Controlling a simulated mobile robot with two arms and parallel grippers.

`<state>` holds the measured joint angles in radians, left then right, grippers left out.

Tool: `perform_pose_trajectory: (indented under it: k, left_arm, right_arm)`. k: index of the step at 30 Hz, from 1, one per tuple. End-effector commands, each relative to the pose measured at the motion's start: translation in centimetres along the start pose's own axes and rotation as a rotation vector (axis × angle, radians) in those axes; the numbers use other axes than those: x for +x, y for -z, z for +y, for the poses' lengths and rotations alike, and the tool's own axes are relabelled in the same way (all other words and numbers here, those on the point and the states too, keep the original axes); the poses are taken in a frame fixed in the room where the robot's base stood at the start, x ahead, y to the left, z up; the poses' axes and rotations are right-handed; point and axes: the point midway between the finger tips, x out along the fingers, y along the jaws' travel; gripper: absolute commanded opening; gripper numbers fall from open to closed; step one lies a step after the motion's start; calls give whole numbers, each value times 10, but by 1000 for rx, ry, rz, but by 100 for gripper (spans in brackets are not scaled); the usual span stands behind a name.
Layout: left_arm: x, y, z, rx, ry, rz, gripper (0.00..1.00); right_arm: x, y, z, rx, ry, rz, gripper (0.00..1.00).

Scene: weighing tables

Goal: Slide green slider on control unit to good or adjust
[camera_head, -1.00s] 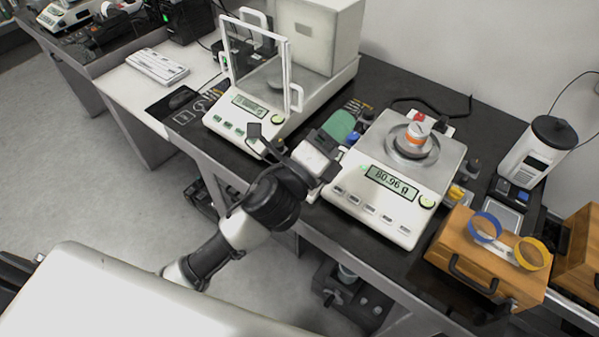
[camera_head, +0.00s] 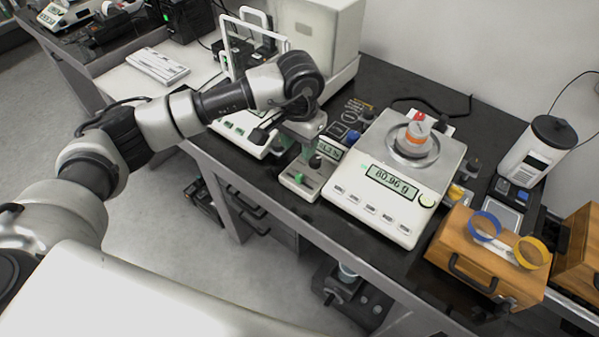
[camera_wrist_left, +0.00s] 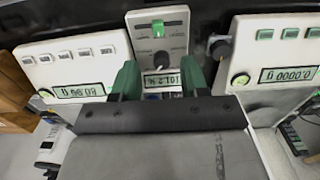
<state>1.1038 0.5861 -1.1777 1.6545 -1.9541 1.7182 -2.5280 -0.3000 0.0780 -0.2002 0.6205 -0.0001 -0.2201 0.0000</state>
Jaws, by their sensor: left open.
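The control unit (camera_head: 302,186) is a small pale box between the two balances, near the table's front edge. Its green slider (camera_head: 299,181) shows on its top face. In the left wrist view the control unit (camera_wrist_left: 172,44) has the green slider (camera_wrist_left: 158,29) in a dark slot, a black knob and a small display. My left gripper (camera_wrist_left: 160,80) has green fingers spread apart with nothing between them. The fingers reach toward the display end of the unit, apart from the slider. In the head view the left gripper (camera_head: 304,143) hangs behind the slider, its fingers partly hidden. My right gripper is out of view.
A balance (camera_head: 392,208) reading 80.96 g, bearing an orange and white container (camera_head: 415,137), stands close on the right. Another balance (camera_head: 243,140) stands on the left, partly behind my arm. A wooden box (camera_head: 480,250) is further right.

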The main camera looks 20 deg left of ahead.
Motion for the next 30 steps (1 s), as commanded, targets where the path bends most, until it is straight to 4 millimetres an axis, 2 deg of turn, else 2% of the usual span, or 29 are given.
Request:
perform_pose_trajectory:
  k: [15, 21, 29, 30]
  left_arm:
    - [87, -1, 3, -2, -8, -4, 45]
    - [102, -1, 3, -2, -7, -2, 45]
    - [103, 0, 3, -1, -7, 0, 45]
    - [103, 0, 3, -1, -7, 0, 42]
  right_arm:
    - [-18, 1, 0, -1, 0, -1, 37]
    - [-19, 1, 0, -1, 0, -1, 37]
    - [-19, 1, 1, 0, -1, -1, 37]
    - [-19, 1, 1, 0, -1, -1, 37]
